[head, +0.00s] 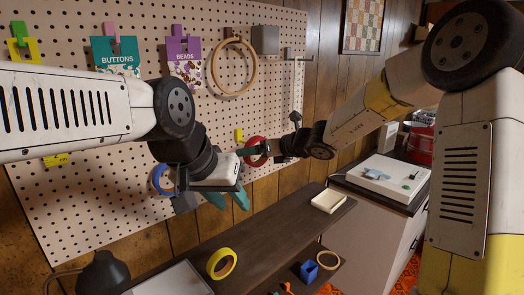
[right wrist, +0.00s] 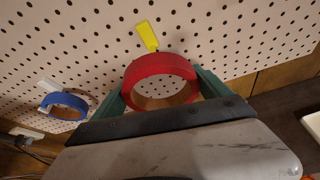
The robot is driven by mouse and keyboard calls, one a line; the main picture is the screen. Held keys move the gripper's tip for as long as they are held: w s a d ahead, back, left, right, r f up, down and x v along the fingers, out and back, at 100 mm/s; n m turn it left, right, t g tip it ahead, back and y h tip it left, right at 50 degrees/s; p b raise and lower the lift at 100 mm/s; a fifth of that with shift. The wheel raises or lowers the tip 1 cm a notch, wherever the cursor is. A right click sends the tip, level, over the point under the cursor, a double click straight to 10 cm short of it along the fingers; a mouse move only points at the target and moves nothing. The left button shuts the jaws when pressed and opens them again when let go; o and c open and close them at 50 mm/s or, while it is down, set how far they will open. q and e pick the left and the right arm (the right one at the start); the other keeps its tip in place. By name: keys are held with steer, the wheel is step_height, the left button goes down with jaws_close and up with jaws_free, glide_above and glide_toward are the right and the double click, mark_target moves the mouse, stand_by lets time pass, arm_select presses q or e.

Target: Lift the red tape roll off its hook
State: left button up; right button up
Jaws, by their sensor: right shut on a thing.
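The red tape roll (head: 249,143) is in front of the pegboard in the head view; it also shows large in the right wrist view (right wrist: 158,66). My right gripper (right wrist: 162,84) is shut on it, with a teal finger on either side of the roll. The yellow hook (right wrist: 146,36) is on the board just above the roll and looks bare; it also shows in the head view (head: 239,133). A small gap seems to part roll and hook, but depth is hard to tell. My left gripper (head: 228,198) is open and empty, pointing down, left of the roll.
A blue tape roll (right wrist: 66,105) hangs on the pegboard to the left. A wooden hoop (head: 257,68) hangs above.

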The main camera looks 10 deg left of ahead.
steer(key=shift+s+d, duration=0.6)
steer(key=shift+d, duration=0.2)
steer(key=shift+s+d, duration=0.6)
steer(key=shift+d, duration=0.2)
